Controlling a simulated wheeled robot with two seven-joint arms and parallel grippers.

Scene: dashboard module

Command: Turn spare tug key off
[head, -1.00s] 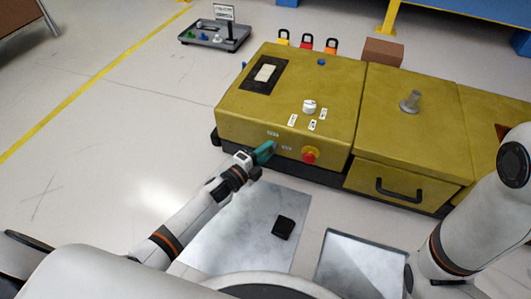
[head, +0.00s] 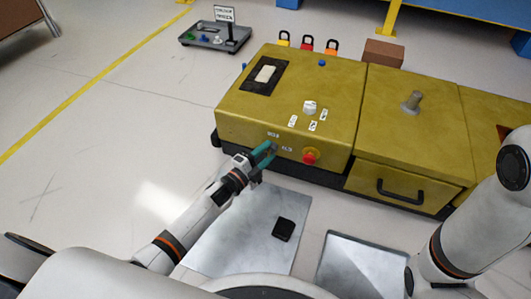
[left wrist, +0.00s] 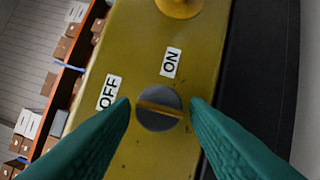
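The tug key is a round grey switch (left wrist: 150,118) with a flat brass bar across it, set in the yellow panel. In the left wrist view the bar lies nearly level, tilted slightly down to the right. The OFF label (left wrist: 109,92) is to its upper left and the ON label (left wrist: 171,62) is above it. My left gripper (head: 270,154) has green fingers, open on either side of the switch and apart from the bar. In the head view the fingers hide the switch. My right arm shows at the right, but its gripper is out of view.
A red button (head: 310,157) sits right of the left gripper on the dashboard's front (head: 235,128). A drawer handle (head: 400,193) sticks out at the right. A black box (head: 284,229) lies on a floor plate.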

